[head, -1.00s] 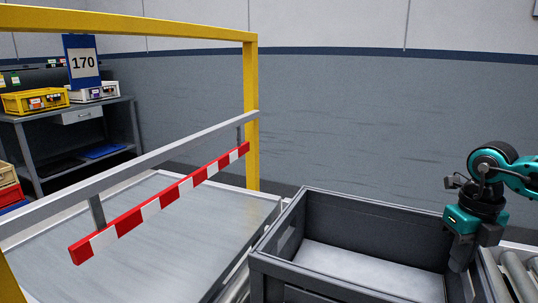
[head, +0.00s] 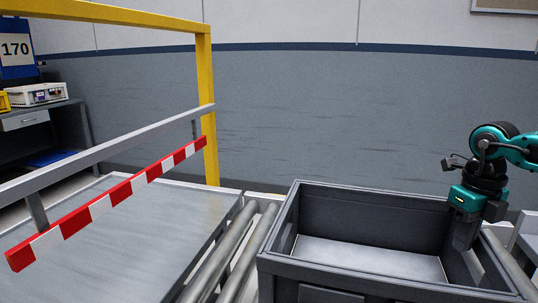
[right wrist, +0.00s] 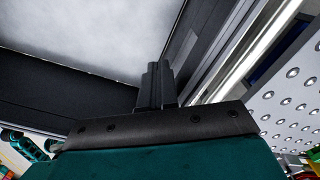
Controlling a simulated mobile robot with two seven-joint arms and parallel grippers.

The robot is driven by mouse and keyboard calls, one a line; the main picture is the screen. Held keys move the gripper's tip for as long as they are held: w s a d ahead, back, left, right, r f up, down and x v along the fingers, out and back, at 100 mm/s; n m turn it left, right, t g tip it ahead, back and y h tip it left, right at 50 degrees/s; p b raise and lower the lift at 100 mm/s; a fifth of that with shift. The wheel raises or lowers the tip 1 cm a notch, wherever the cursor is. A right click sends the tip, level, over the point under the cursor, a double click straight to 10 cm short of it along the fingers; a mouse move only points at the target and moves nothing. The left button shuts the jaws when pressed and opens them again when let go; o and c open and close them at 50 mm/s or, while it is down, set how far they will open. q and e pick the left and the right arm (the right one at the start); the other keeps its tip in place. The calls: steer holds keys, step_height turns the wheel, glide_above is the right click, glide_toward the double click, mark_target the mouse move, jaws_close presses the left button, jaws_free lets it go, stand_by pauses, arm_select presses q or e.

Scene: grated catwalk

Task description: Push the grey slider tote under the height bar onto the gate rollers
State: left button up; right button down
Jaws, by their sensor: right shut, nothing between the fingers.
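The grey slider tote (head: 345,274) is an open dark grey box with a pale floor, at the lower right of the head view. The height bar (head: 108,202), striped red and white, hangs below a grey rail to the left of it. Rollers (head: 228,256) show between the tote and the flat metal deck under the bar. My right gripper (head: 463,238) is shut and empty. Its fingers point down at the tote's right end, seemingly just inside the wall. In the right wrist view, the shut fingers (right wrist: 155,86) show beside the tote's wall and pale floor. My left gripper is out of view.
A yellow post (head: 207,110) and top beam frame the bar. The metal deck (head: 110,262) is bare. A workbench (head: 45,125) with boxes and a 170 sign stands at the far left. A grey wall closes the back. A perforated panel (right wrist: 290,100) shows in the right wrist view.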

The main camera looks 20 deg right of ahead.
steer(key=shift+s+d+b, duration=0.55)
steer(key=shift+s+d, duration=0.65)
steer(key=shift+d, duration=0.25)
arm_select(q)
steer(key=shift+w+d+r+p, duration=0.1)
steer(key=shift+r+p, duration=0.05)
steer(key=shift+p, duration=0.65)
arm_select(e)
steer(key=shift+w+a, duration=1.2)
steer(key=shift+a, duration=0.2)
arm_select(q)
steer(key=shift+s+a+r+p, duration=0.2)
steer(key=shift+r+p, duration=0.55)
steer(key=shift+p, duration=0.35)
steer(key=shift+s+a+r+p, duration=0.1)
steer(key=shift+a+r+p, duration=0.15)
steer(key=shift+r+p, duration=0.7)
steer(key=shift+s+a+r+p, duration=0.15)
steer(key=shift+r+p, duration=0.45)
steer(key=shift+p, duration=0.6)
arm_select(e)
step_height(320, 180, up, 8)
glide_above(485, 239)
steer(key=w+a, duration=0.1)
steer(key=w, duration=0.2)
steer(key=shift+s+a, duration=0.1)
steer(key=shift+a, duration=0.05)
